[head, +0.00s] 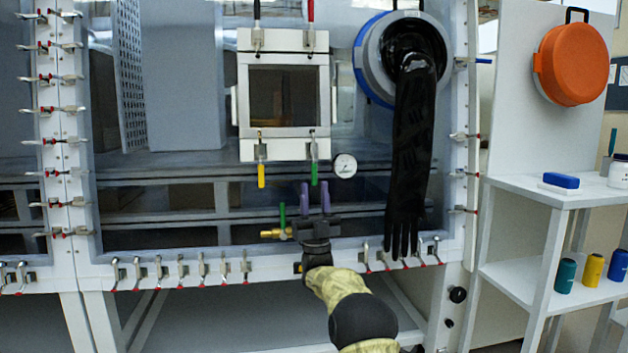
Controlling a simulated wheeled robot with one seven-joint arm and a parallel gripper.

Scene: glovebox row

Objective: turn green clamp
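The green clamp (314,173) is at the lower right corner of the square hatch (242,110), its green handle hanging straight down. My gripper (315,187) has two purple fingers pointing up, spaced apart, just below the clamp. The tip of the green handle appears between the fingertips in the picture. I cannot tell whether it lies between them in depth. No contact is visible. The yellow clamp (261,174) hangs at the hatch's lower left corner. A black-handled clamp (257,12) and a red-handled clamp (310,14) point up at the top corners.
A pressure gauge (345,165) sits close right of the green clamp. A brass valve with a green lever (282,216) is left of my gripper. A black glove (410,150) hangs at right. Toggle clamps (183,267) line the lower frame. A white shelf (530,187) stands at far right.

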